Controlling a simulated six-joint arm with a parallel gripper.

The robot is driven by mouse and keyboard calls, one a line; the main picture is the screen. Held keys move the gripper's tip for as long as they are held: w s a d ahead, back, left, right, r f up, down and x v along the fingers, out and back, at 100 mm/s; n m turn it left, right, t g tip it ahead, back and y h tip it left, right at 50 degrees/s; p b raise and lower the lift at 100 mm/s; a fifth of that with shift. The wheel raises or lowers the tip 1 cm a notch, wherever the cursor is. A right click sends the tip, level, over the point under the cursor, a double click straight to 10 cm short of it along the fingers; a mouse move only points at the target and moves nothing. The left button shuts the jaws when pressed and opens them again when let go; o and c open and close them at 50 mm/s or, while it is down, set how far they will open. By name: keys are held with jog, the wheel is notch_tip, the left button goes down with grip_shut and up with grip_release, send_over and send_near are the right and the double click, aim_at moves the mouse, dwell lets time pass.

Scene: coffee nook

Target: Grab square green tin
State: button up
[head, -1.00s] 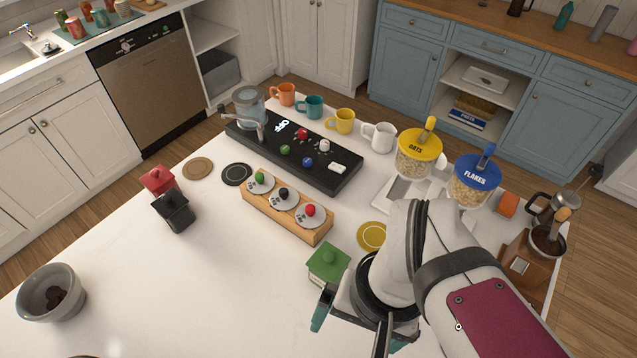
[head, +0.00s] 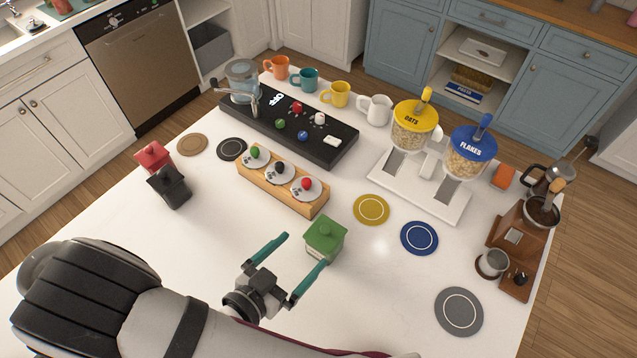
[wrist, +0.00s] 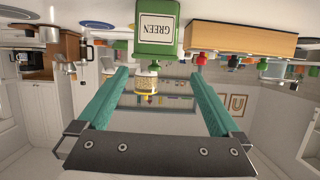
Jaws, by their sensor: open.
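The square green tin (head: 325,240) stands upright on the white counter, right of centre in the head view, with a knobbed lid. In the wrist view the tin (wrist: 157,28) appears upside down at the top, its white label reading GREEN. My gripper (head: 302,258) is open and empty. Its two teal fingers point toward the tin; the nearer finger's tip is close to the tin's lower left side, and the other tip lies to its left. In the wrist view my gripper (wrist: 157,85) has its fingers spread wide with the tin beyond the tips. I cannot tell whether a finger touches it.
Red (head: 154,157) and black (head: 170,187) tins stand at the left.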

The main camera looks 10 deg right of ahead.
aim_at(333, 225)
jog(key=shift+h, duration=0.3)
jog(key=x, duration=1.2)
jog(key=shift+s+d+f, duration=0.1)
jog(key=shift+s+f, duration=0.2)
jog(key=shift+f, duration=0.1)
jog(key=c, duration=1.3)
jog(key=shift+r, duration=0.1)
jog(key=shift+c, duration=0.2)
